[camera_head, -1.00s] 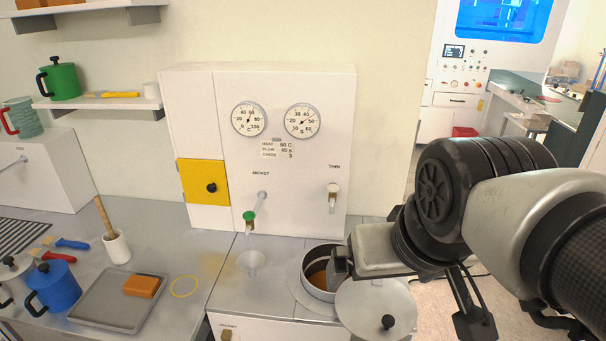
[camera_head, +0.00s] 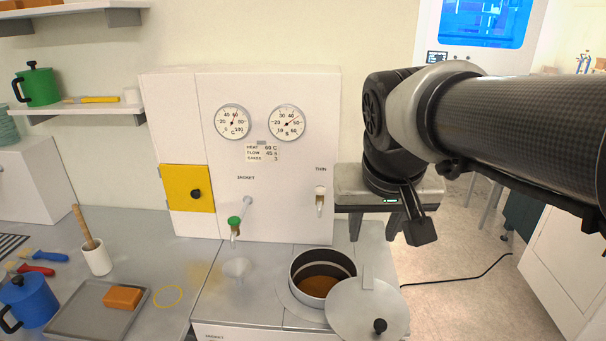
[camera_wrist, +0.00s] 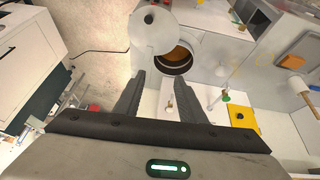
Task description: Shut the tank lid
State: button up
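The round tank (camera_head: 294,272) is open at the top, with brown-orange liquid (camera_head: 318,286) inside. Its grey lid (camera_head: 350,312) is swung off to the front right side, with a black knob (camera_head: 380,326) on it. In the wrist view the lid (camera_wrist: 160,38) lies above the tank opening (camera_wrist: 176,56), with the knob (camera_wrist: 149,19) near its upper left. My gripper (camera_wrist: 163,88) is open, its two fingers apart with nothing between them. In the head view my gripper (camera_head: 374,226) is raised to the right of and behind the tank, touching neither tank nor lid.
The white panel (camera_head: 290,170) with two dials, a green-handled tap (camera_head: 235,222) and a white tap (camera_head: 320,192) stands behind the tank. A funnel (camera_head: 238,268) is left of the tank. A tray (camera_head: 75,320) with an orange block stands further left.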

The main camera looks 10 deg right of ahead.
jog(key=shift+m+g+h, duration=0.3)
jog(key=shift+m, duration=0.6)
jog(key=w+d+f, duration=0.1)
jog(key=w, duration=0.1)
jog(key=w+d+f+b, duration=0.1)
jog(key=w, duration=0.1)
jog(key=w+f+b, duration=0.1)
jog(key=w, duration=0.2)
jog(key=shift+d, duration=0.4)
jog(key=c, duration=0.7)
jog(key=d+f+m, duration=0.1)
jog(key=w+d+f+m+g+b, duration=0.1)
jog(key=f, duration=0.1)
jog(key=shift+d+f, duration=0.15)
jog(key=shift+d, duration=0.25)
grip_shut()
jog(key=s+d+f+m+g+y+b, duration=0.1)
jog(key=s+d+f+m+y+b, duration=0.2)
jog(key=d+f+m, duration=0.5)
jog(key=s+d+f+m+g+y+b, duration=0.1)
jog(key=s+d+f+m+y+b, duration=0.2)
jog(key=d+f+m, duration=0.45)
jog(key=b, duration=0.2)
send_over(395, 335)
jog(key=d, duration=0.1)
jog(key=shift+m, duration=0.25)
jog(key=f, duration=1.1)
jog(key=shift+s+f, duration=0.2)
jog(key=shift+w+a, duration=0.2)
jog(key=shift+a, duration=0.25)
